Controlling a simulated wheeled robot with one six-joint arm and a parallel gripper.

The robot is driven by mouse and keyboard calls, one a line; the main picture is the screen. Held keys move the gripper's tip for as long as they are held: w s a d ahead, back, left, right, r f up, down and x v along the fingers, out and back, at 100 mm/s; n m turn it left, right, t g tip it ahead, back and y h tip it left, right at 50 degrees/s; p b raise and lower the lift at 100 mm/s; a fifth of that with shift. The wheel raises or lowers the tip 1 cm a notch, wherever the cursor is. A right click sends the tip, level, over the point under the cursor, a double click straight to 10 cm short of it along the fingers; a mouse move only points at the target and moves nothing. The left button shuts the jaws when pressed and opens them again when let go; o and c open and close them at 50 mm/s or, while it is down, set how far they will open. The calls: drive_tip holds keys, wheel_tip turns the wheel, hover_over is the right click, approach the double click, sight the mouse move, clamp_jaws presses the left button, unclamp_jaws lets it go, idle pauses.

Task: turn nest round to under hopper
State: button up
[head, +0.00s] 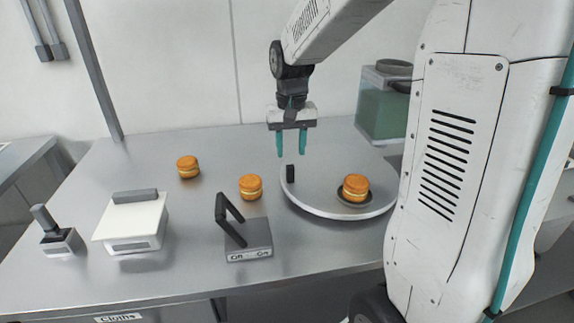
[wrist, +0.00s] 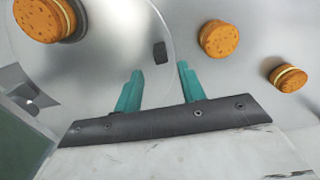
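The round grey turntable (head: 325,195) stands on the right of the bench. A dark nest (head: 347,200) near its front right holds an orange filled round (head: 356,186). A short black peg (head: 290,173) stands at the turntable's left edge. The hopper (head: 384,108), a clear box with green contents, is at the back right, partly hidden by my arm. My gripper (head: 291,156) is open and empty, teal fingers pointing down above the peg's area. In the wrist view the peg (wrist: 160,52) lies just beyond and between the fingertips (wrist: 160,68).
Two loose rounds, one nearer (head: 251,187) and one farther (head: 188,167), lie left of the turntable. A hinged black device (head: 248,243), a white-topped box (head: 133,222) and a small lever block (head: 60,240) stand along the front. The back-left bench is clear.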

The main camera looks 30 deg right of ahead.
sight(290, 166)
wheel_tip(290, 166, down, 7)
drive_tip(key=shift+a+r, duration=0.1)
drive_tip(key=shift+s, duration=0.1)
clamp_jaws()
